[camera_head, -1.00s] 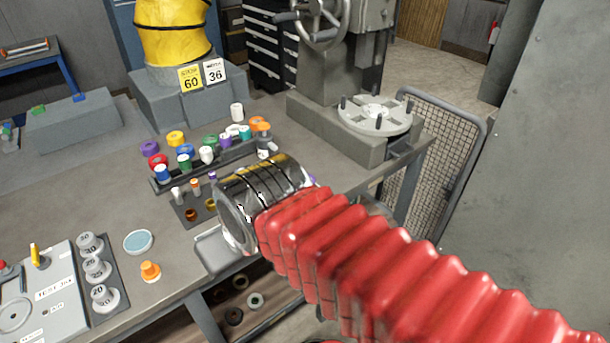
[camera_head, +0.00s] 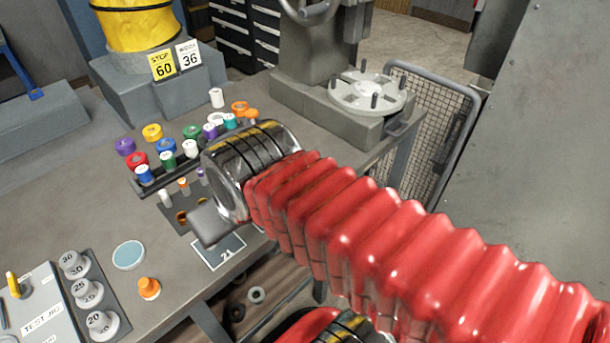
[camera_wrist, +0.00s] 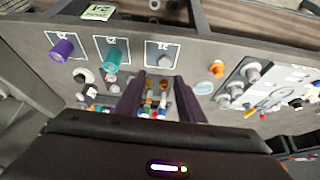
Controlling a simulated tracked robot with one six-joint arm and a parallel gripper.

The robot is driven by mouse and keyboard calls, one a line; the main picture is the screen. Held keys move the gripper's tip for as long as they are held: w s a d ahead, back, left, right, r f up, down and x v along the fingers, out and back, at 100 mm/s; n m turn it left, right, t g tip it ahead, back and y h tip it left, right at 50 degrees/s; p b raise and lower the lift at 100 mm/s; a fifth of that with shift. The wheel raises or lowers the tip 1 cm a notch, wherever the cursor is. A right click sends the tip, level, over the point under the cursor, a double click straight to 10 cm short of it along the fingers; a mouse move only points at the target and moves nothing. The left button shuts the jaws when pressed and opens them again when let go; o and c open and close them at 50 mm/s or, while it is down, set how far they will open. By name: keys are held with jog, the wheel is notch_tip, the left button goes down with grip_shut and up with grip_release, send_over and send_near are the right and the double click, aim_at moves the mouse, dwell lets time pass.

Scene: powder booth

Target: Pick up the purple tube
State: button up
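A purple tube (camera_wrist: 62,48) stands on a dark, white-edged square in the left of the wrist view, its near end facing the camera. A teal tube (camera_wrist: 113,55) stands on the square to its right. My gripper (camera_wrist: 159,90) is open, with two dark fingers apart and nothing seen held between them. The purple tube lies to the left of and beyond the fingers in that view, apart from them. In the head view my red-sleeved arm covers part of the bench, and I cannot make out that tube or my fingertips there.
A rack of coloured caps and tubes (camera_head: 165,160) stands on the bench, with smaller purple pieces among them. A blue-topped disc (camera_head: 128,255), an orange knob (camera_head: 149,288) and numbered grey weights (camera_head: 86,292) are nearer. A round-table machine (camera_head: 366,92) stands behind. Bare bench lies left of the rack.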

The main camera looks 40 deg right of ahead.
jog(key=shift+o, duration=1.4)
jog(key=shift+w+d+r, duration=0.1)
jog(key=shift+w+d, duration=0.1)
jog(key=shift+d, duration=0.15)
jog(key=shift+o, duration=0.9)
jog(key=w+d+m+g, duration=0.1)
jog(key=w+d, duration=0.3)
jog(key=d, duration=0.8)
jog(key=shift+w+d+r+h, duration=0.2)
jog(key=shift+w+r+h, duration=0.1)
jog(key=d+m, duration=0.1)
jog(key=d, duration=1.2)
jog(key=shift+d+f, duration=0.15)
jog(key=shift+f, duration=0.3)
jog(key=x, duration=0.8)
jog(key=shift+f, duration=0.3)
jog(key=shift+d, duration=0.1)
